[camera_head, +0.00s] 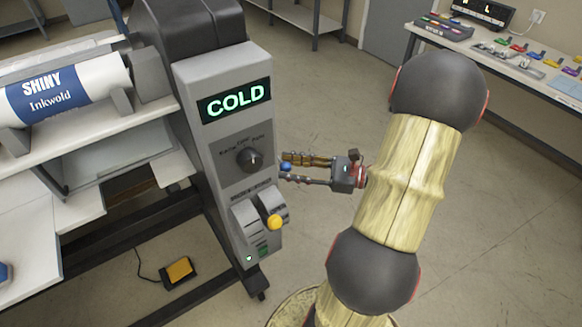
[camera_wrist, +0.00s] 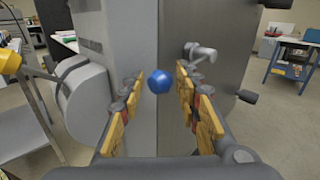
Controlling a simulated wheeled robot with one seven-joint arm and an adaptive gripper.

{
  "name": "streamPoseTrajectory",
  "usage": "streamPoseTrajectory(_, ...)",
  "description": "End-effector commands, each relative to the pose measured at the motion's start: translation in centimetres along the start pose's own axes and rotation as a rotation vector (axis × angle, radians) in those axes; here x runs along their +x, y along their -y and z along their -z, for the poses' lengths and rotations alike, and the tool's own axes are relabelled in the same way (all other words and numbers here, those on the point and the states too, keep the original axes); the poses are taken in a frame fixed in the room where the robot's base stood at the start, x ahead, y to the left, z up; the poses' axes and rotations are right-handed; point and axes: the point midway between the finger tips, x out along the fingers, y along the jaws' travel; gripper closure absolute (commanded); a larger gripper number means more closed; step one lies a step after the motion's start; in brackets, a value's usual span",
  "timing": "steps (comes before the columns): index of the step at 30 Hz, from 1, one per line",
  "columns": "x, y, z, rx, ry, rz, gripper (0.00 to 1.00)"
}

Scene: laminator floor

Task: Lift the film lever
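The grey laminator (camera_head: 222,110) has a lever with a yellow ball knob (camera_head: 275,222) low on its front panel. The yellow knob also shows at the left edge of the wrist view (camera_wrist: 9,61). A blue ball knob (camera_head: 285,166) sits by the machine's right side; no label shows which lever is the film lever. My gripper (camera_head: 291,169) is open, its fingers spread beside the machine. In the wrist view the blue knob (camera_wrist: 158,83) shows in the gap between the finger pads (camera_wrist: 160,105), with space on both sides. Its stem is hidden, and contact is not visible.
The panel carries a COLD display (camera_head: 236,101) and a dark dial (camera_head: 249,160). A film roll (camera_head: 70,95) lies at the left. A yellow foot pedal (camera_head: 180,271) is on the floor. A bench (camera_head: 500,60) stands at the back right. Open floor lies behind my arm.

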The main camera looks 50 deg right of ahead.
Motion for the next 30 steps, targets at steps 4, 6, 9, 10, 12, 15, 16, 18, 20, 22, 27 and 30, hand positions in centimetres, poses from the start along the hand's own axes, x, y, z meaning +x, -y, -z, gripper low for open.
streamPoseTrajectory(4,-0.01,0.01,0.01,0.000,0.000,0.000,0.77)
streamPoseTrajectory(6,-0.01,0.00,0.01,0.000,0.000,0.000,0.81)
streamPoseTrajectory(9,-0.01,0.01,0.01,0.000,0.000,0.000,0.87)
streamPoseTrajectory(10,-0.01,0.01,0.01,0.000,0.000,0.000,0.89)
streamPoseTrajectory(12,-0.01,0.00,0.01,0.000,0.000,0.000,0.93)
streamPoseTrajectory(15,-0.01,0.00,0.01,0.000,0.000,0.000,0.98)
streamPoseTrajectory(16,-0.01,0.00,0.01,0.000,0.000,0.000,1.00)
streamPoseTrajectory(18,-0.01,0.00,0.01,0.000,0.000,0.000,1.00)
streamPoseTrajectory(20,-0.01,0.00,0.01,0.000,0.000,0.000,1.00)
streamPoseTrajectory(22,-0.01,0.00,0.01,0.000,0.000,0.000,1.00)
streamPoseTrajectory(27,-0.01,0.00,0.01,0.000,0.000,0.000,1.00)
streamPoseTrajectory(30,-0.01,0.00,-0.03,0.001,0.000,0.000,1.00)
